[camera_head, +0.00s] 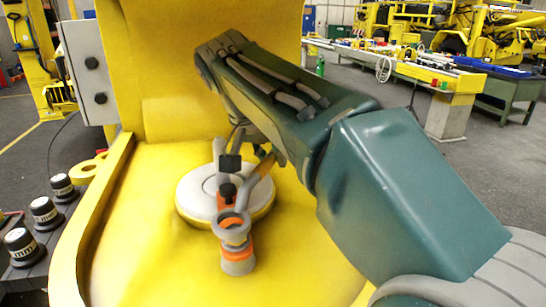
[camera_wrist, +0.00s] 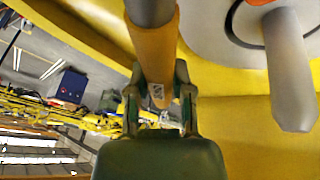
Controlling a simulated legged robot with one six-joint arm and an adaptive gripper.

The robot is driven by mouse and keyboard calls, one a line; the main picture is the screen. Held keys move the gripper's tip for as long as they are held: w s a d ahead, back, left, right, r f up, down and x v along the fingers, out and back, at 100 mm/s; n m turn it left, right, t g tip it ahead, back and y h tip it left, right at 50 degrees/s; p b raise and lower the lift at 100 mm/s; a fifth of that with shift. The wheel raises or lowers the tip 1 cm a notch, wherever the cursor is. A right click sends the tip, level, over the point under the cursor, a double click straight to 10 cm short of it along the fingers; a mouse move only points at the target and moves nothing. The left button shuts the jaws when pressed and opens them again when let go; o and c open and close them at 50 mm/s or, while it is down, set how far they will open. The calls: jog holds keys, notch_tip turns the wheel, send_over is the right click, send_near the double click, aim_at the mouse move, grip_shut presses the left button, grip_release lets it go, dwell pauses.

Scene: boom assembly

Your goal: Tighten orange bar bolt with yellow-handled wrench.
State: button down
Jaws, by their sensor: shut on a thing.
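The wrench's yellow handle (camera_wrist: 155,52) is clamped between the fingers of my gripper (camera_wrist: 158,78), with its grey shaft leading off the top of the wrist view. In the head view the handle (camera_head: 264,165) slants down-left to the grey wrench head (camera_head: 232,226). The head appears to sit around or over the bolt at the near end of the orange bar (camera_head: 237,253); the bolt itself is mostly hidden, so I cannot tell how well it is seated. My forearm hides most of my gripper in the head view.
A yellow boom structure (camera_head: 150,255) surrounds the disc. A grey post (camera_wrist: 288,75) stands close right of the handle in the wrist view. A grey control box (camera_head: 88,70) is at upper left, black-and-white knobs (camera_head: 45,212) below it. Workbenches (camera_head: 455,80) stand far right.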

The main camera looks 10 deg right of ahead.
jog(key=shift+d+f, duration=0.1)
jog(key=shift+f, duration=1.05)
dwell(0.5)
jog(key=shift+s+d+m, duration=0.3)
jog(key=shift+d, duration=0.05)
jog(key=shift+s+d, duration=0.1)
dwell(0.3)
jog(key=shift+s+d+m+g, duration=0.2)
jog(key=shift+d+m+g, duration=0.1)
jog(key=shift+m, duration=0.1)
jog(key=shift+s+d+m, duration=0.3)
jog(key=shift+m, duration=0.1)
dwell(0.5)
